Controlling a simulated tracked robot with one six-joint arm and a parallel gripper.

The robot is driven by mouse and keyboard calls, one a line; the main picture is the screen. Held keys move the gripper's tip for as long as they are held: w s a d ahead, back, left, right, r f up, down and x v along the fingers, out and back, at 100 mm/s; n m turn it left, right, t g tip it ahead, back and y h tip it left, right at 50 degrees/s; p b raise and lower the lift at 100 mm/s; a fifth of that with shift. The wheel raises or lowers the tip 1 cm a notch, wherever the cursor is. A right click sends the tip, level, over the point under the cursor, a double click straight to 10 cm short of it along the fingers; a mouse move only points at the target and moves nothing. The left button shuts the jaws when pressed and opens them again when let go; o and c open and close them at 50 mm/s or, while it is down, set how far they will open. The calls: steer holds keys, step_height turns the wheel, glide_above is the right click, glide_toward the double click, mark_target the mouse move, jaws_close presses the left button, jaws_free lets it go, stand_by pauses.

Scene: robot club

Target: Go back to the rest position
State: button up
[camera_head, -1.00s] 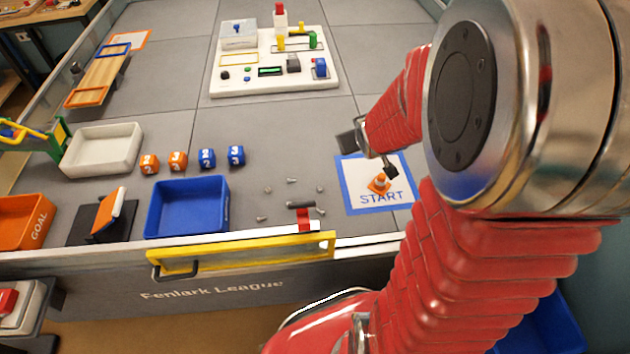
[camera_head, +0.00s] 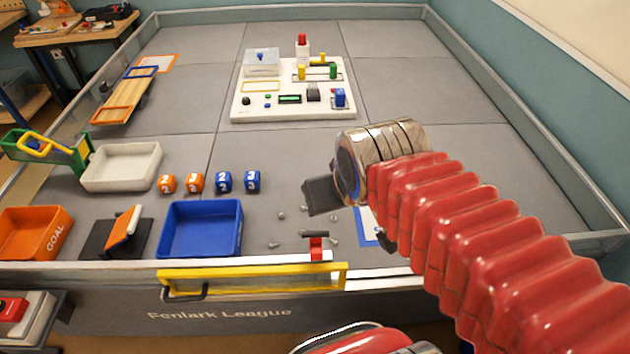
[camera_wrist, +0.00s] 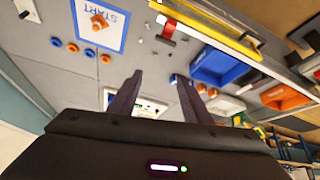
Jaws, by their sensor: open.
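My arm reaches in from the right in the head view, and my gripper (camera_head: 322,196) is held above the grey field floor. In the head view only part of the dark gripper shows beyond the metal wrist. In the wrist view, my gripper (camera_wrist: 155,77) has its two dark fingers apart with nothing held between them. The START mat (camera_head: 368,228) is mostly hidden behind my arm in the head view. The wrist view shows the mat (camera_wrist: 76,22) with an orange cone (camera_wrist: 98,22) standing on it.
A white control board (camera_head: 290,108) stands at the back. A blue tray (camera_head: 201,228), a white tray (camera_head: 122,167), an orange GOAL tray (camera_head: 36,232) and several numbered cubes (camera_head: 223,182) are left of my arm. The back right floor is clear.

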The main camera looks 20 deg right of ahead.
steer(key=shift+s+a+r+y, duration=0.2)
steer(key=shift+s+a, duration=0.35)
steer(key=shift+s, duration=0.25)
steer(key=shift+s+a+r+y, duration=0.1)
steer(key=shift+s+a+r, duration=0.1)
steer(key=shift+s+a, duration=0.45)
steer(key=shift+s+d, duration=0.1)
steer(key=shift+d, duration=0.05)
